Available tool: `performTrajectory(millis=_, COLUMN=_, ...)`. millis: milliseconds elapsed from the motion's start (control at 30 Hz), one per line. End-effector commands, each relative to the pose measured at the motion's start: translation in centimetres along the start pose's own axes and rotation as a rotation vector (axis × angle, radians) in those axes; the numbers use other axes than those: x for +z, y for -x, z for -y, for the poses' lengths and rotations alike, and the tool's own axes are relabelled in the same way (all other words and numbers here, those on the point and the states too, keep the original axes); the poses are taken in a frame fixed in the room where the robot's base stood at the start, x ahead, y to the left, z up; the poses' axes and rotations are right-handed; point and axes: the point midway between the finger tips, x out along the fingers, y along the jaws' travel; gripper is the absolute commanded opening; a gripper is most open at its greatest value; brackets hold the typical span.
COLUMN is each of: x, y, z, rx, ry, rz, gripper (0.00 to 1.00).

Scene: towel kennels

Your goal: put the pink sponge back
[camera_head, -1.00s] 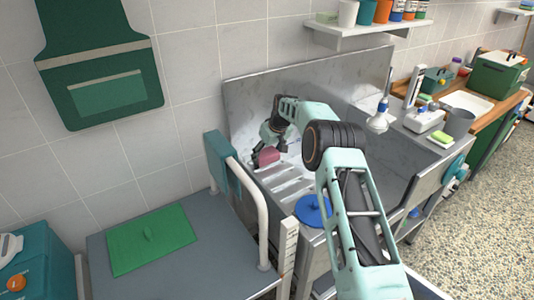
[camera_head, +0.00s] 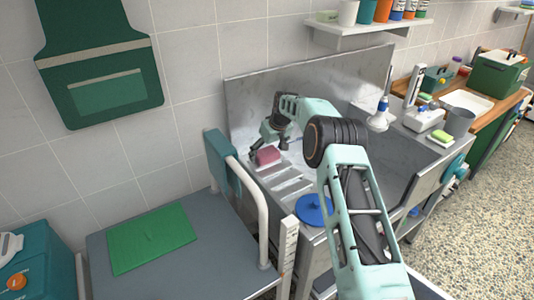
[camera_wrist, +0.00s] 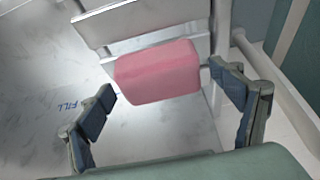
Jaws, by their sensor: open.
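The pink sponge (camera_head: 267,156) lies on the metal drainer of the sink unit, near its left back part. In the wrist view the sponge (camera_wrist: 158,72) is a rounded pink block beside a raised pale slat. My gripper (camera_head: 261,148) is just behind and above the sponge in the head view. In the wrist view its two dark fingers (camera_wrist: 171,100) are spread wide, with the sponge ahead of the gap between them. The gripper is open and holds nothing. I cannot tell whether a finger touches the sponge.
A white rail (camera_head: 252,200) and teal pad (camera_head: 218,160) stand left of the drainer. A blue round lid (camera_head: 314,210) lies at the drainer's front. The steel backsplash (camera_head: 250,98) rises behind. A yellow-green sponge (camera_head: 441,136) sits on the right ledge.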

Motion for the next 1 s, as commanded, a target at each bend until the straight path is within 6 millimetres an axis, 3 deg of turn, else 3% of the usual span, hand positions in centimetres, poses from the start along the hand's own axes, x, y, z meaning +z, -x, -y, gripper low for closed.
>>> performTrajectory(millis=600, x=0.0, y=10.2, z=-0.1, rx=0.001, ry=-0.001, rz=-0.002, gripper=0.85)
performTrajectory(millis=1000, x=0.0, y=11.4, z=0.0, rx=0.0, ry=0.0, rz=0.0, gripper=0.85)
